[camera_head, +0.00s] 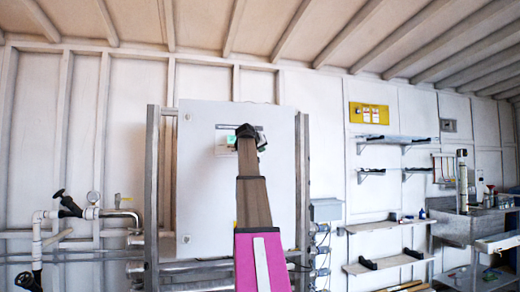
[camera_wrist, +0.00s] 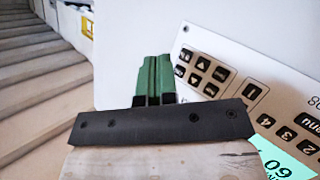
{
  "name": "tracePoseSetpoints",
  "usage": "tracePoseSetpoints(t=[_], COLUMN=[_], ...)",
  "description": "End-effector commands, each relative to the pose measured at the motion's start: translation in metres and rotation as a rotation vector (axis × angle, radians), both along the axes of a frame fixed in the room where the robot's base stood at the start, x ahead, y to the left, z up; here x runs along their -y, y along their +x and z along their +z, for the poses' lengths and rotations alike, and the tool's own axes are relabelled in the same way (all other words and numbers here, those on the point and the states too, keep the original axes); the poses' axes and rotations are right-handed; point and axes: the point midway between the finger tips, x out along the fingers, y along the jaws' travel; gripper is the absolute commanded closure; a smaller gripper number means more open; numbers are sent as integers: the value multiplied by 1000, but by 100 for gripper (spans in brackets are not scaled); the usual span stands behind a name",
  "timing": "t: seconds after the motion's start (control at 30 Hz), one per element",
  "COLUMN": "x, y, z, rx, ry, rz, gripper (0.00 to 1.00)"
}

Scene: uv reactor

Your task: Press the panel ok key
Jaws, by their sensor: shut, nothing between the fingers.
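My gripper (camera_wrist: 155,75) has green fingers, closed together and empty. In the wrist view the fingers are beside the left end of the white key panel (camera_wrist: 235,68), which is tilted in the picture. A cluster of black keys (camera_wrist: 203,73) with arrows and small labels lies just right of the fingers. The labels are too small to tell surely which key is ok. In the head view my gripper (camera_head: 246,132) is in front of the panel on the white cabinet (camera_head: 205,185) and hides much of it. Contact with a key cannot be told.
Further black number keys (camera_wrist: 287,133) and a lit green display (camera_wrist: 280,162) are on the panel. A metal frame (camera_head: 153,200) holds the cabinet. Pipes with valves (camera_head: 70,206) stand left; shelves (camera_head: 385,225) and a sink bench (camera_head: 460,228) stand right.

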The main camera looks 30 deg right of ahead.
Motion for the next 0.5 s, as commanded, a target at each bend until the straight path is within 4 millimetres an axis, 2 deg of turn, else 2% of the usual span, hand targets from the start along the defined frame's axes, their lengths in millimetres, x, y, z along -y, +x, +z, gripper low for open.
tracePoseSetpoints(t=[0.5], x=[-10], y=[-42], z=[-1], rx=[1], ry=[0], rz=[-1], gripper=[100])
